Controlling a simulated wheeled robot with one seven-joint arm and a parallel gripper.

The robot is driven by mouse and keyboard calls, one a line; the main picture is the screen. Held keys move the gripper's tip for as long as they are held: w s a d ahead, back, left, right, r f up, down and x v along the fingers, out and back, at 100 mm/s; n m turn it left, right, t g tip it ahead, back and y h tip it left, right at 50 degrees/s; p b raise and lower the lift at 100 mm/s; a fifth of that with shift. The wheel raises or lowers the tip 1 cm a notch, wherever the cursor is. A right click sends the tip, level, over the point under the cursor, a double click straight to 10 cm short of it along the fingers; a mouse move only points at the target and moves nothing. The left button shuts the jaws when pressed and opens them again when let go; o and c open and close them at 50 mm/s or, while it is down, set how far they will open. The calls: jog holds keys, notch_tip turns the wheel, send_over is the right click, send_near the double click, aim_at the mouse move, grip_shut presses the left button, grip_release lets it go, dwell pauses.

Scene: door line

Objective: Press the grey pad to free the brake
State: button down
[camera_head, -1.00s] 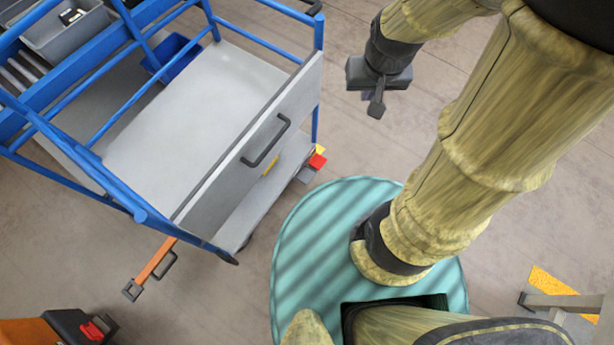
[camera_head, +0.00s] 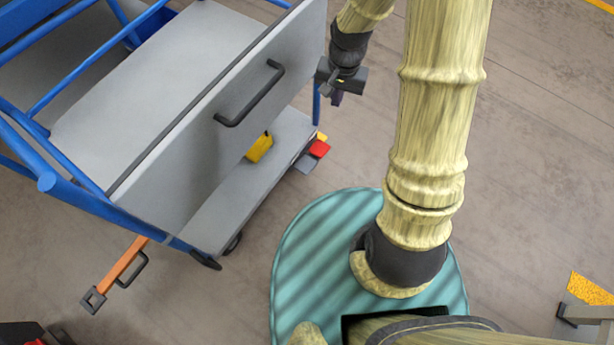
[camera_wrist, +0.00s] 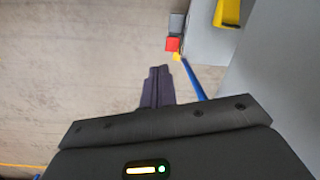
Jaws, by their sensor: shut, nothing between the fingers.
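The grey pad (camera_head: 305,163) sticks out low at the corner of the blue and grey cart, beside a red pad (camera_head: 319,149) and a small yellow piece (camera_head: 322,137). In the wrist view the grey pad (camera_wrist: 176,23) is at the top, just above the red pad (camera_wrist: 172,44). My gripper (camera_head: 336,98) is shut and empty. In the head view it shows above and slightly right of the pads, apart from them. In the wrist view its fingertips (camera_wrist: 158,70) point up the picture, below and left of the pads.
The cart (camera_head: 170,185) has a grey front panel with a dark handle (camera_head: 250,94), blue rails and a lower shelf holding a yellow object (camera_head: 260,147). An orange bar (camera_head: 122,266) juts from its near corner. Open floor (camera_head: 540,150) lies to the right.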

aim_at(306, 174)
jog(key=w+a+f+m+g+b, duration=0.1)
jog(key=a+f+b, duration=0.1)
jog(key=f+b, duration=0.7)
jog(key=w+a+f+m+g+y+b, duration=0.1)
jog(key=f+b, duration=0.8)
jog(key=f, duration=1.4)
jog(key=shift+w+a+m, duration=0.75)
jog(key=shift+a+m, duration=0.05)
jog(key=shift+a, duration=0.25)
jog(key=b+x, duration=0.9)
jog(key=x, duration=0.5)
jog(key=shift+w, duration=0.1)
